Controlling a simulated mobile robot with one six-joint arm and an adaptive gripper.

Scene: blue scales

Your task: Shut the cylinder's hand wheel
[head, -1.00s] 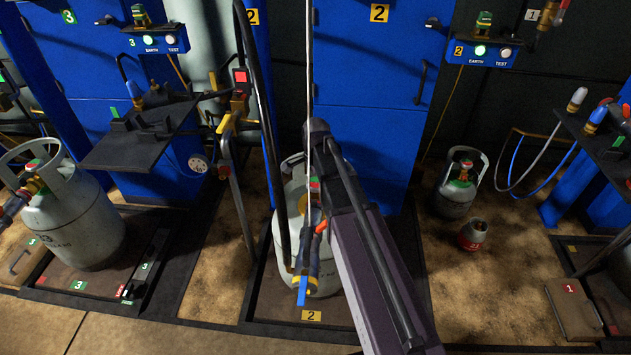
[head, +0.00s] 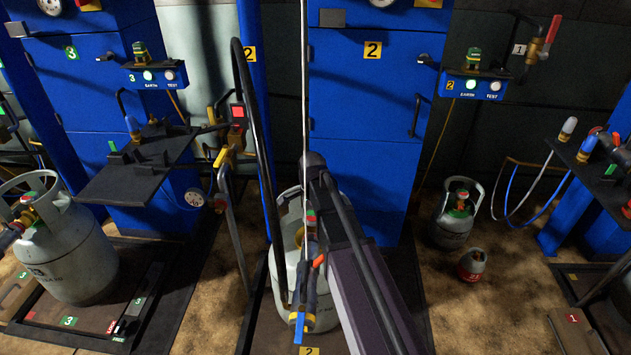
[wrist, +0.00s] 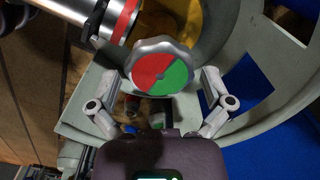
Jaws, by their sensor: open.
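The hand wheel (wrist: 161,66) is a grey scalloped knob with a red and green face, in the upper middle of the wrist view. It sits inside the collar (wrist: 254,112) of a pale grey cylinder. In the head view that cylinder (head: 283,262) stands at scale 2, largely hidden behind my arm. My gripper (wrist: 160,95) is open, with one finger at each side of the wheel's lower half. I cannot tell whether the fingers touch it. A metal coupling with a red band (wrist: 124,20) lies just above left of the wheel.
A larger cylinder (head: 72,262) stands on scale 3 at left. A black shelf (head: 140,165) and a hose (head: 262,140) are left of my arm.

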